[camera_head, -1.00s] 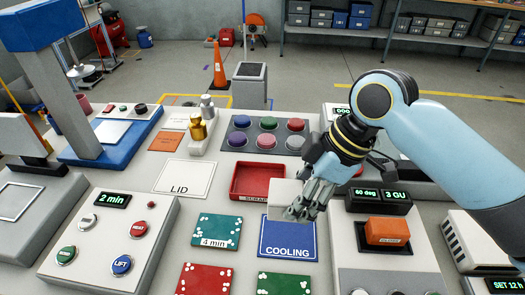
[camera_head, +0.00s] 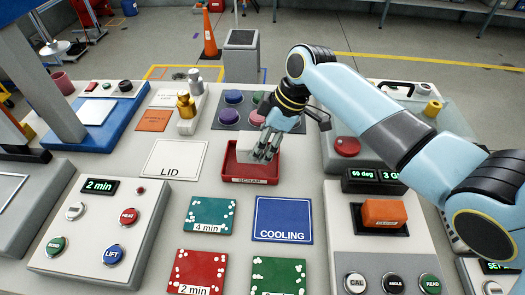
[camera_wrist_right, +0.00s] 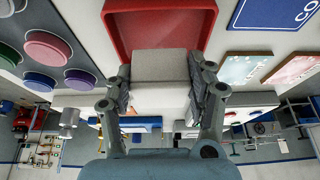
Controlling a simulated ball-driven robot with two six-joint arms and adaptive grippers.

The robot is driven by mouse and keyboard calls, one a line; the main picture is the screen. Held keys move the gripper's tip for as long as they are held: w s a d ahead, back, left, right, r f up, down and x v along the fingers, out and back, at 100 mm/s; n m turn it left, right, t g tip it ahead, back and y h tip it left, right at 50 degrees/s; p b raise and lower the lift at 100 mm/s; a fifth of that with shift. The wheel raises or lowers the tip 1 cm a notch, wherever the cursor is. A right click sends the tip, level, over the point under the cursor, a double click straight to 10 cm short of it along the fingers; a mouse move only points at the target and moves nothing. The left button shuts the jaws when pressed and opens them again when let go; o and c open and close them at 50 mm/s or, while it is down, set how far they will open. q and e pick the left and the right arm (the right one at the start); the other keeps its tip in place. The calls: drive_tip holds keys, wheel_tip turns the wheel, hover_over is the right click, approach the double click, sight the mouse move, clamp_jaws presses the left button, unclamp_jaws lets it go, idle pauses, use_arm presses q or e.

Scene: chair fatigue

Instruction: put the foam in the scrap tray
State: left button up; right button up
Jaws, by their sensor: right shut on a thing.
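The foam (camera_head: 245,153) is a pale grey-white block, also seen large in the right wrist view (camera_wrist_right: 160,66). My right gripper (camera_head: 263,153) is shut on it, with one finger on each side in the right wrist view (camera_wrist_right: 164,80). The red scrap tray (camera_head: 250,181) sits mid-table, and its red wall shows beyond the foam in the right wrist view (camera_wrist_right: 112,25). The foam is over the tray's opening. I cannot tell whether it touches the floor of the tray. The fingers hide part of the foam. My left gripper is out of view.
A blue COOLING mat (camera_head: 283,219) lies in front and to the right of the tray. A LID card (camera_head: 175,159) lies to the left, and a pad of coloured buttons (camera_head: 228,117) stands behind. An orange block (camera_head: 384,212) sits on the right-hand panel.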

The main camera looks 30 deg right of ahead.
drive_tip(key=shift+f, duration=1.75)
drive_tip(key=shift+s+f, duration=0.1)
drive_tip(key=shift+f, duration=0.05)
drive_tip(key=o, duration=0.8)
drive_tip(key=shift+o, duration=0.2)
drive_tip(key=v, duration=1.2)
drive_tip(key=shift+s, duration=0.1)
